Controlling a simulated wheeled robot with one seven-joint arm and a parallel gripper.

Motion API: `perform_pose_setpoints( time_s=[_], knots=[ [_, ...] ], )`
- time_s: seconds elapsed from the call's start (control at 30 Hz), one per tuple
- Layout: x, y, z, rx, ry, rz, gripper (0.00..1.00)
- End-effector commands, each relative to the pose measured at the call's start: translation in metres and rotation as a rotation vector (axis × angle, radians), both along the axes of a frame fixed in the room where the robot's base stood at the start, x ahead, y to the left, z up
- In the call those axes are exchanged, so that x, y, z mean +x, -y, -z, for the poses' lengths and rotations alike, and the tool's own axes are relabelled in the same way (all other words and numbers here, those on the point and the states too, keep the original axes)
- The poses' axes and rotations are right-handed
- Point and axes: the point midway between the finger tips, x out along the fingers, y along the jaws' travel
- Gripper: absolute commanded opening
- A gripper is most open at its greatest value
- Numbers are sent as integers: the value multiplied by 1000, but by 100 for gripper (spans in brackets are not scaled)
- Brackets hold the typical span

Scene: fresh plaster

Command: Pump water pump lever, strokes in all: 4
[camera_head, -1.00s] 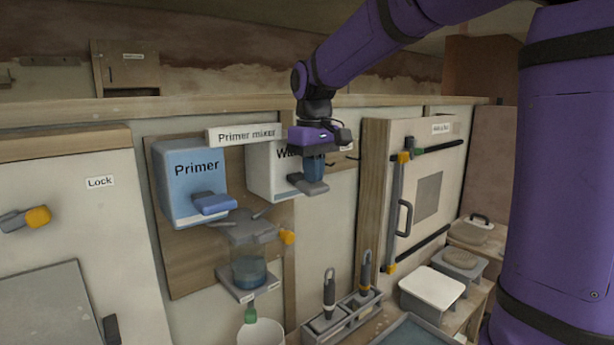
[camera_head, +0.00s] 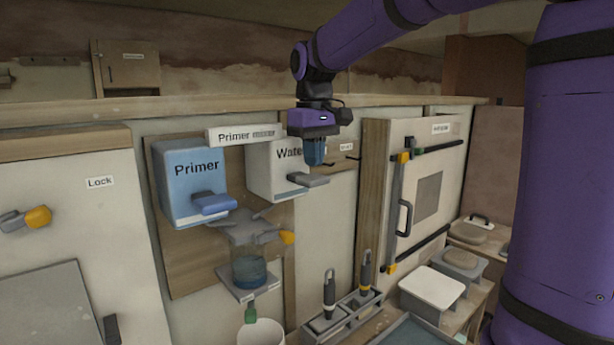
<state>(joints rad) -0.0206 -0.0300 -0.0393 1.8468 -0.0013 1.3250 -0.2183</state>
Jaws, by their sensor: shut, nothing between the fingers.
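The water pump is a white box labelled "Water" (camera_head: 268,170) on the wall panel. Its grey lever (camera_head: 308,180) sticks out at the front right of the box. My gripper (camera_head: 314,164) points down just above the lever, with its blue fingers shut and empty. A small gap seems to show between the fingertips and the lever. The gripper covers the right part of the box.
A blue "Primer" box (camera_head: 190,185) with a blue lever (camera_head: 213,203) hangs to the left. Below stands a clear mixing vessel (camera_head: 249,265) holding bluish liquid. A cabinet door (camera_head: 425,190) with a black handle is to the right.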

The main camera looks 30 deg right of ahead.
Motion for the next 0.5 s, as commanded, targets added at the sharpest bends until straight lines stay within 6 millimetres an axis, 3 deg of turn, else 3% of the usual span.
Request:
perform_pose_setpoints(
  time_s=[0.5],
  knots=[
    [0, 0, 21, 0, 0, 0, 0]
  ],
)
